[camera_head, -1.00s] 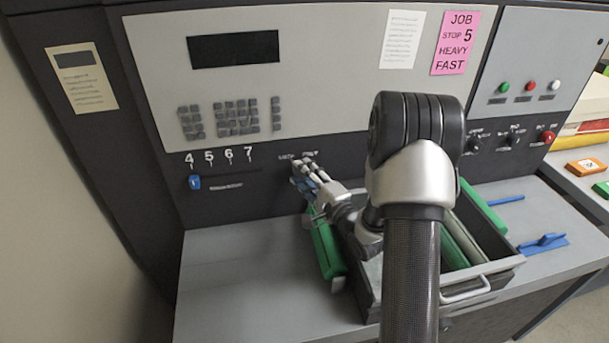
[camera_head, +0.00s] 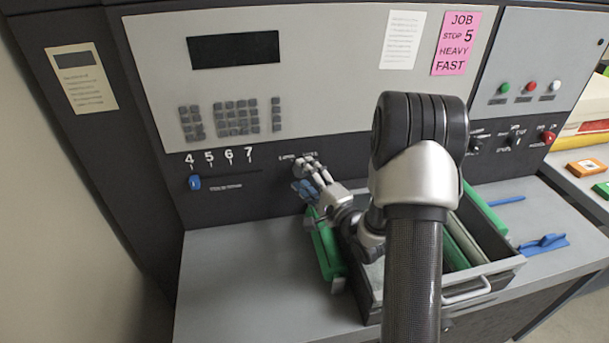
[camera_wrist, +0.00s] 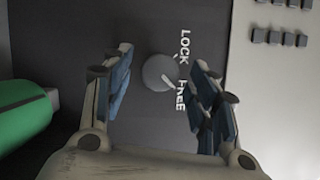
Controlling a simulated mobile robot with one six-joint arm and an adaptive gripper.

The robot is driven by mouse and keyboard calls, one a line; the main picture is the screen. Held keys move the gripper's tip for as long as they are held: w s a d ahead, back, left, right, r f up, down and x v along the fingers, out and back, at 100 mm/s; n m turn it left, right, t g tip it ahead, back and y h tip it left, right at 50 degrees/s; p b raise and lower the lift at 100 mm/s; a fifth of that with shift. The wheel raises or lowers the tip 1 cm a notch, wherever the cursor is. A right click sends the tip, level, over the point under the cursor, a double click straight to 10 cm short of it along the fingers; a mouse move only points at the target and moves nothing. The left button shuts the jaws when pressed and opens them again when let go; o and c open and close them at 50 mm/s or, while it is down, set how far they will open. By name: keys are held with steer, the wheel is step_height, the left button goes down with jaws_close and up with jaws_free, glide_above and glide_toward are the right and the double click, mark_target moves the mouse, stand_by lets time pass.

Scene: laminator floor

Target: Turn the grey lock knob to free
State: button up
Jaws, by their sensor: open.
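The grey lock knob (camera_wrist: 161,73) is a round knob on the dark panel, in the wrist view. The words LOCK (camera_wrist: 184,47) and FREE (camera_wrist: 181,94) are printed beside it. A pale pointer line on the knob slants toward FREE. My gripper (camera_wrist: 160,85) is open, with blue-padded fingers on either side of the knob in the picture. The knob lies between the fingers, with visible gaps; I cannot tell the depth left to it. In the head view my gripper (camera_head: 308,180) is at the panel and hides the knob.
A blue slider (camera_head: 195,183) sits at 4 on the panel, left of my gripper. A green roll (camera_head: 327,248) lies below the gripper, beside a grey tray (camera_head: 368,300). The grey counter at left is clear.

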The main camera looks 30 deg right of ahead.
steer(key=s+d, duration=0.1)
steer(key=s, duration=1)
steer(key=shift+s+f, duration=0.15)
steer(key=shift+d, duration=0.1)
